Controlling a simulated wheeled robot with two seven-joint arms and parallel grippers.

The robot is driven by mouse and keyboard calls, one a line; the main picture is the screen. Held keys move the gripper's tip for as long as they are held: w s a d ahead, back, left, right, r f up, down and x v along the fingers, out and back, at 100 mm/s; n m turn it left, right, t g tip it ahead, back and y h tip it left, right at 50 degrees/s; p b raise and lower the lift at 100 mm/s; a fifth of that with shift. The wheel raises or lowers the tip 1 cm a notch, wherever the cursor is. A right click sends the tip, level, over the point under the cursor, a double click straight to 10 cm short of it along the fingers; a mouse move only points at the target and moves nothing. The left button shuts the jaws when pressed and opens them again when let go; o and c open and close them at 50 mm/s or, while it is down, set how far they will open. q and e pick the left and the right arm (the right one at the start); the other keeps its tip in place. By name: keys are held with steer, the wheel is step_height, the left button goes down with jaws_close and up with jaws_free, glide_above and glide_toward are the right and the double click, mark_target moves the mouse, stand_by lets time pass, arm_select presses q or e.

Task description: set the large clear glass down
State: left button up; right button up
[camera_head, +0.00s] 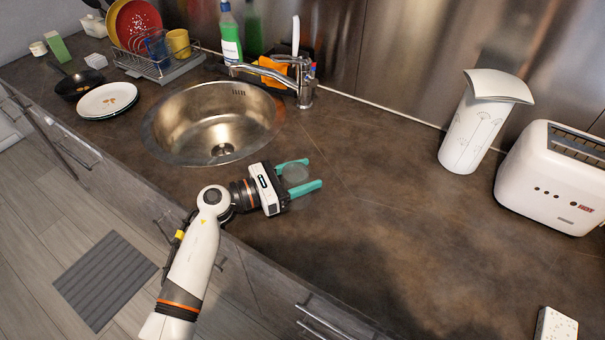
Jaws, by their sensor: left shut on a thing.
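The large clear glass (295,173) is faint and see-through, between the two teal fingers of my left gripper (304,176). The gripper is shut on it, over the brown countertop (365,210) just right of the sink. I cannot tell whether the glass's base touches the counter. Its lower part is hard to make out. My right gripper is not in view.
The round sink (215,120) and its tap (303,80) are left of and behind the gripper. The counter between is clear. A dish rack (155,65) and plates (107,100) are far left.

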arm_select(q)
steer(key=o, duration=1.1)
steer(key=shift+f, duration=0.1)
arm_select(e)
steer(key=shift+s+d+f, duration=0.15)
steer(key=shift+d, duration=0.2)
arm_select(q)
steer(key=shift+a, duration=0.2)
steer(key=b+v, duration=0.3)
steer(key=v, duration=0.7)
steer(key=shift+s+a, duration=0.2)
steer(key=shift+a, duration=0.05)
steer(key=shift+s+a, duration=0.2)
steer(key=shift+a, duration=0.3)
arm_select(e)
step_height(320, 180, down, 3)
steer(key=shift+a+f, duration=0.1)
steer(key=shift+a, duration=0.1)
